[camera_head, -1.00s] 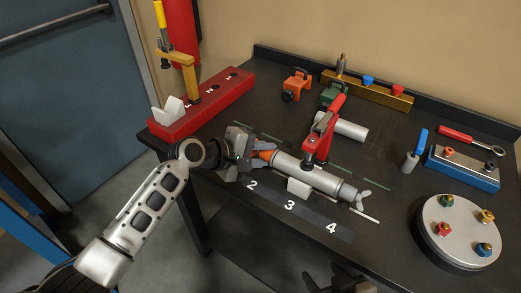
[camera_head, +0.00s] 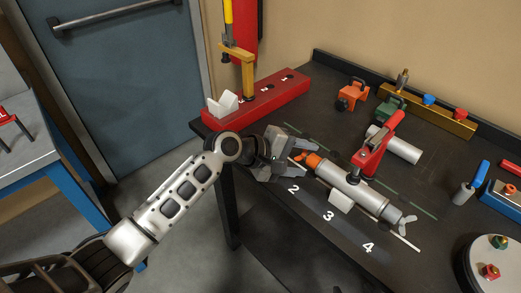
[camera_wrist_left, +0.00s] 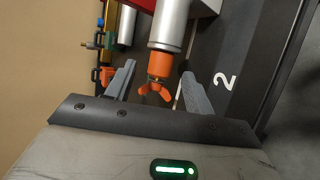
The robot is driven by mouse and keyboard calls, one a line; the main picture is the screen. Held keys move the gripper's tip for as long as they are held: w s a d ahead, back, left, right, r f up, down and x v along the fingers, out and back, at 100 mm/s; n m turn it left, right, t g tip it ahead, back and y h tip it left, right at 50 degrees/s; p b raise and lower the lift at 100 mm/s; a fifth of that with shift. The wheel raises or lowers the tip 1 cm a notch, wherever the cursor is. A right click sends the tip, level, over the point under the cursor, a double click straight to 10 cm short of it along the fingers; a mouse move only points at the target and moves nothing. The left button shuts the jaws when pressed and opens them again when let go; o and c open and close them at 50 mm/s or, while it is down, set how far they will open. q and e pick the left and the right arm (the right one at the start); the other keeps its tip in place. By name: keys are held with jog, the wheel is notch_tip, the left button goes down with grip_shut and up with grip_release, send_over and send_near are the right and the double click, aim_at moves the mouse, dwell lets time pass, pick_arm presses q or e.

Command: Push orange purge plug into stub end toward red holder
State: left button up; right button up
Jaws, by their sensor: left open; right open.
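The orange purge plug (camera_head: 313,160) sits at the left end of the metal stub (camera_head: 335,175), the end toward the red holder (camera_head: 285,98). Its orange wing nut (camera_head: 298,156) points at my left gripper. In the left wrist view the plug (camera_wrist_left: 160,64) is at the stub's mouth, and the wing nut (camera_wrist_left: 154,91) lies between my fingers. My left gripper (camera_head: 290,160) is open around the wing nut, with gaps on both sides and no visible grip. How deep the plug sits is hidden. My right gripper is not in view.
A red clamp (camera_head: 376,148) stands over the stub, and a white support (camera_head: 341,201) is below it. A metal wing nut (camera_head: 406,225) is at the stub's far end. Orange (camera_head: 351,95) and green (camera_head: 390,108) blocks stand behind. The table front edge is close.

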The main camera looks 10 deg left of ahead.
pick_arm(q)
jog(key=v, duration=1.3)
jog(key=shift+b, duration=0.35)
pick_arm(e)
jog(key=shift+s+a+f, duration=0.2)
jog(key=shift+a+f, duration=0.05)
pick_arm(q)
jog(key=shift+f, duration=0.1)
jog(key=x, duration=1.5)
jog(key=shift+w+d+p, duration=0.1)
jog(key=shift+d+p, duration=0.15)
jog(key=shift+p, duration=0.05)
jog(key=shift+d+f, duration=0.1)
jog(key=shift+f, duration=0.05)
pick_arm(e)
jog(key=shift+w+a+r, duration=0.1)
jog(key=shift+a+r, duration=0.1)
jog(key=shift+r, duration=0.55)
